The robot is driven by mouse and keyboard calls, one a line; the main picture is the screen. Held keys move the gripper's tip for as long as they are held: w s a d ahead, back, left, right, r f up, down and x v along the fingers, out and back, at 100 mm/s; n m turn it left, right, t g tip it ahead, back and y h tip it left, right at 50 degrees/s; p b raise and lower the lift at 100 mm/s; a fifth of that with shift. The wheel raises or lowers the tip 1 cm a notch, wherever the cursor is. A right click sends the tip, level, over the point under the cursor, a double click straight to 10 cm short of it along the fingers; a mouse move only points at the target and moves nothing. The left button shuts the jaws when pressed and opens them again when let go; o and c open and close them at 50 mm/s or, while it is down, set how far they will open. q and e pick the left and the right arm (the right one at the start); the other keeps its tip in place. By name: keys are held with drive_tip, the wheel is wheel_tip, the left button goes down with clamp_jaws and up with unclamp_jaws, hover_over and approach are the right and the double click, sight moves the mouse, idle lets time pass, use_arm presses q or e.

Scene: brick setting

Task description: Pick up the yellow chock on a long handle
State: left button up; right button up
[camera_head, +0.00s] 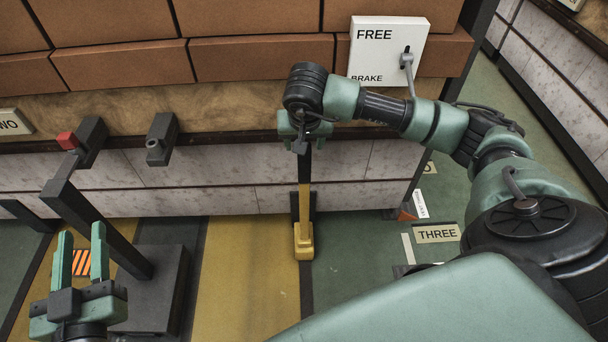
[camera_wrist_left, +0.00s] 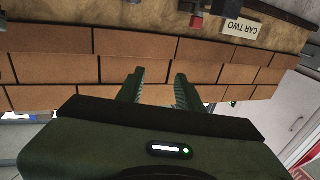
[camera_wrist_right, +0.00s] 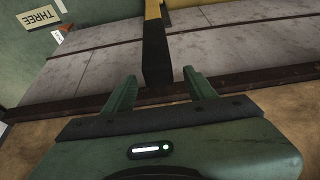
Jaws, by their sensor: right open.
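The yellow chock (camera_head: 303,242) stands on the floor at the foot of the brick-loaded car. Its long handle (camera_head: 304,205) rises upright, yellow below and black above. My right gripper (camera_head: 302,138) is at the handle's upper end; its fingers are partly hidden in the head view. In the right wrist view, the open right gripper (camera_wrist_right: 160,80) has the black handle (camera_wrist_right: 155,55) between its two fingers, with gaps on both sides. My left gripper (camera_head: 80,240) is open and empty at the lower left; it also shows open in the left wrist view (camera_wrist_left: 159,78).
A white FREE/BRAKE panel (camera_head: 390,50) with a lever is at the upper right, behind my right arm. A dark post (camera_head: 98,230) and a coupler (camera_head: 161,140) stand left of the chock. A sign reading THREE (camera_head: 437,234) lies to the right. Floor beside the chock is clear.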

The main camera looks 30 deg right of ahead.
drive_tip(key=shift+x, duration=0.9)
use_arm(q)
wheel_tip(320, 180, up, 3)
drive_tip(key=shift+s+d+f+t, duration=0.1)
drive_tip(key=shift+d+f+t, duration=0.1)
drive_tip(key=shift+t, duration=0.6)
use_arm(e)
clamp_jaws()
drive_tip(key=shift+w+r, duration=0.15)
